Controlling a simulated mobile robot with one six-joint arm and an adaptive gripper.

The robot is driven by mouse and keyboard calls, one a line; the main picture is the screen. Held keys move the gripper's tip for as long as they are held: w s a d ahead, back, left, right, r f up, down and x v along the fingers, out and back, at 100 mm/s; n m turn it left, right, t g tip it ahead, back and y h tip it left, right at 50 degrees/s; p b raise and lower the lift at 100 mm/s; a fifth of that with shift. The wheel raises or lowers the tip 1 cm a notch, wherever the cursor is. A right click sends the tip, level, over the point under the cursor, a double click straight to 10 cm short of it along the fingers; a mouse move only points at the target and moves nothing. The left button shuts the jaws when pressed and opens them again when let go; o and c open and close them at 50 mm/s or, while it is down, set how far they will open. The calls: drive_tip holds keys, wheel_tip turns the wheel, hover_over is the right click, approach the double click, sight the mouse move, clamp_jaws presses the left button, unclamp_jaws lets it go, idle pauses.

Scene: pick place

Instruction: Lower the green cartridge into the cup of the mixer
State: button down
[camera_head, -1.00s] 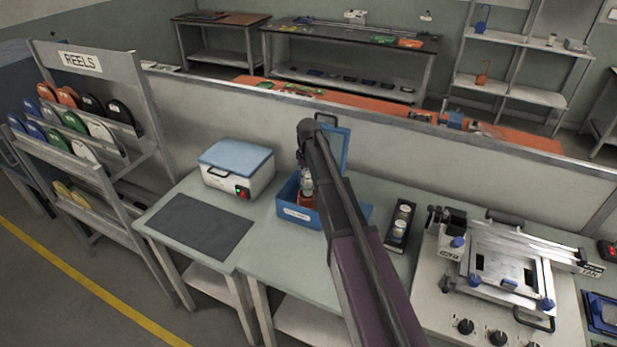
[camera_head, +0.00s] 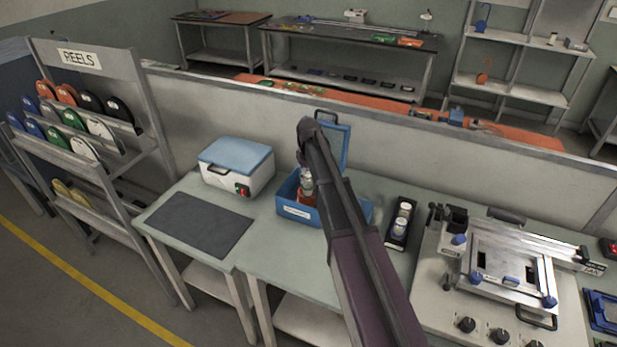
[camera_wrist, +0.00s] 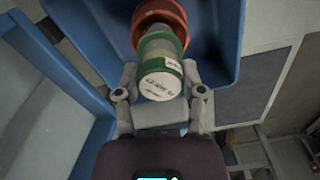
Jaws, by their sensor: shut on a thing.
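The green cartridge (camera_wrist: 160,80) is a pale cylinder with green bands and a white printed end. My gripper (camera_wrist: 160,92) is shut on it, one finger on each side. In the head view my gripper (camera_head: 306,177) is over the open blue mixer (camera_head: 298,212), partly hidden by my arm. The orange-red cup (camera_wrist: 160,14) is inside the mixer and also shows in the head view (camera_head: 306,196). The cartridge's far end lines up with the cup's mouth and overlaps it in the wrist view. I cannot tell how deep it sits.
The mixer's lid (camera_head: 335,145) stands raised behind it. A white box with a blue lid (camera_head: 236,166) and a dark mat (camera_head: 199,224) are to the left. A black tray with round-topped items (camera_head: 401,221) and a printer-like machine (camera_head: 505,275) are to the right.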

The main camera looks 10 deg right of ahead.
drive_tip(key=shift+f+b, duration=0.85)
drive_tip(key=shift+f, duration=0.05)
idle(0.4)
idle(0.4)
drive_tip(key=shift+c, duration=0.6)
unclamp_jaws()
drive_tip(key=c, duration=0.4)
drive_tip(key=shift+o, duration=0.2)
drive_tip(key=shift+r, duration=0.15)
drive_tip(key=shift+r+p, duration=3.4)
drive_tip(key=shift+p, duration=0.15)
